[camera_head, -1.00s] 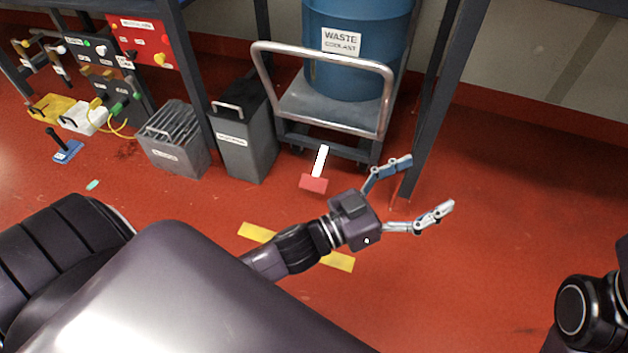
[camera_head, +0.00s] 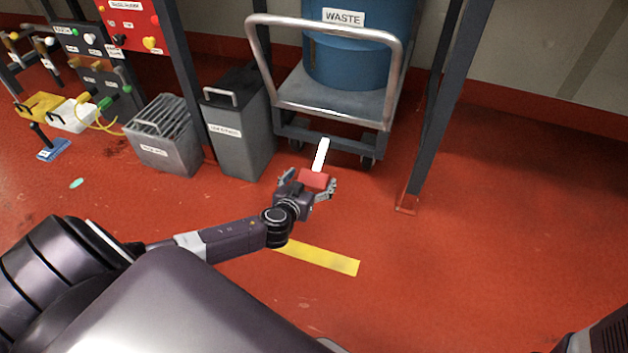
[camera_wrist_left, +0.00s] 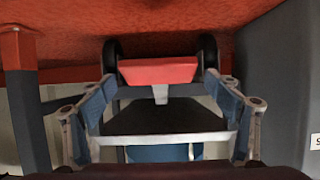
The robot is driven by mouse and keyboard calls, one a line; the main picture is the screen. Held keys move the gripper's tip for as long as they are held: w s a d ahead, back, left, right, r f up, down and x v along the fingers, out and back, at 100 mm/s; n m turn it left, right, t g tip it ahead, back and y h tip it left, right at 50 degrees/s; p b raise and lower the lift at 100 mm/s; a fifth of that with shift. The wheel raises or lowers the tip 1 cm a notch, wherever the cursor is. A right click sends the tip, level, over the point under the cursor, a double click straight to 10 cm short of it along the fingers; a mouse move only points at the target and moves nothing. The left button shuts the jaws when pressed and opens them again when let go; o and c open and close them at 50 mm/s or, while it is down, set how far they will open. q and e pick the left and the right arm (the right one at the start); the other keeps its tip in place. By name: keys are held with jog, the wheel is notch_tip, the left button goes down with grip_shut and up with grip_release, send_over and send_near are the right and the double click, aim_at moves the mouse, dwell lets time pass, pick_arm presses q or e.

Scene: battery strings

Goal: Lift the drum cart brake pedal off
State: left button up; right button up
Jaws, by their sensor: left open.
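The drum cart (camera_head: 345,98) stands under the bench and bears a blue drum (camera_head: 345,58) with a "WASTE" label. Its brake pedal has a red pad (camera_head: 314,179) on a white lever (camera_head: 321,154) that slopes up toward the cart. My left gripper (camera_head: 307,184) is open at the red pad, one finger on each side of it. In the left wrist view the red pad (camera_wrist_left: 158,71) lies between the spread fingertips, and a gap shows at each side. Whether anything touches is hard to tell. My right gripper is not in view.
A grey bin (camera_head: 238,130) with a handle stands left of the cart, and a ribbed grey container (camera_head: 163,137) is beside it. A dark bench leg (camera_head: 442,110) stands at the right. A yellow floor strip (camera_head: 320,257) lies in front. The red floor at right is clear.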

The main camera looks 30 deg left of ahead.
pick_arm(q)
jog(key=shift+b+x, duration=0.4)
jog(key=shift+x, duration=0.75)
jog(key=shift+r, duration=0.1)
jog(key=c, duration=1.7)
